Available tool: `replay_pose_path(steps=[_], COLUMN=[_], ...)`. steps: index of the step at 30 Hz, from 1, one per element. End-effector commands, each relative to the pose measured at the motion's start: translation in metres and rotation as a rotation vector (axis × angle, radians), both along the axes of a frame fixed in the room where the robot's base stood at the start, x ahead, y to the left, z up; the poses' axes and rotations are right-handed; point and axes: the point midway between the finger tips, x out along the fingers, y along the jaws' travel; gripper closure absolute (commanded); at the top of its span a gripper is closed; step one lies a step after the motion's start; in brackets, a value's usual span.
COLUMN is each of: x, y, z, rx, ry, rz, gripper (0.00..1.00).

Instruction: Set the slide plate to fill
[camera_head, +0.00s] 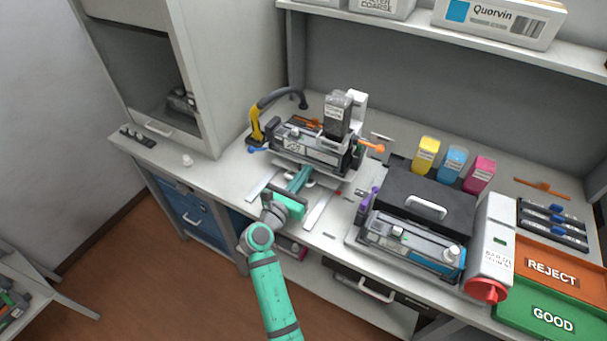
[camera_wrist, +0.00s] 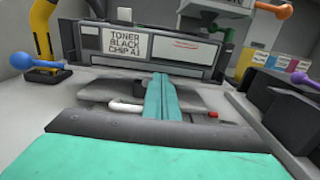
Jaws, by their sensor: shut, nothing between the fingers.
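A black toner cartridge (camera_head: 305,150) sits in the fixture at the back of the bench; its label (camera_wrist: 128,42) reads "TONER BLACK CHIP A1" in the wrist view. The pale slide plate (camera_head: 338,176) lies under and in front of the cartridge, above light rails. My gripper (camera_head: 303,174) reaches in from the front, low over the plate. In the wrist view my gripper (camera_wrist: 162,82) has its teal fingers together and empty.
A yellow-and-black hose (camera_head: 255,123) stands left of the fixture. An orange knob (camera_head: 379,149) is at its right and a blue knob (camera_head: 252,150) at its left. A second station with a black lid (camera_head: 410,190) stands right. The left bench is mostly clear.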

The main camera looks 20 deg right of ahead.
Motion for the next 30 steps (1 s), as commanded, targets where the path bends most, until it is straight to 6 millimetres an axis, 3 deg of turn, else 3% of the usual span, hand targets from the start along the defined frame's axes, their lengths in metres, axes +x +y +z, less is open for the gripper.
replay_pose_path(steps=[5, 18, 30], x=[-0.006, -0.055, -0.079], y=[0.008, 0.086, 0.111], z=[0.002, 0.001, 0.001], rx=[0.0, 0.0, -0.002], ry=[-0.005, -0.001, -0.002], rz=[0.0, 0.008, 0.001], gripper=[1.0, 1.0, 1.0])
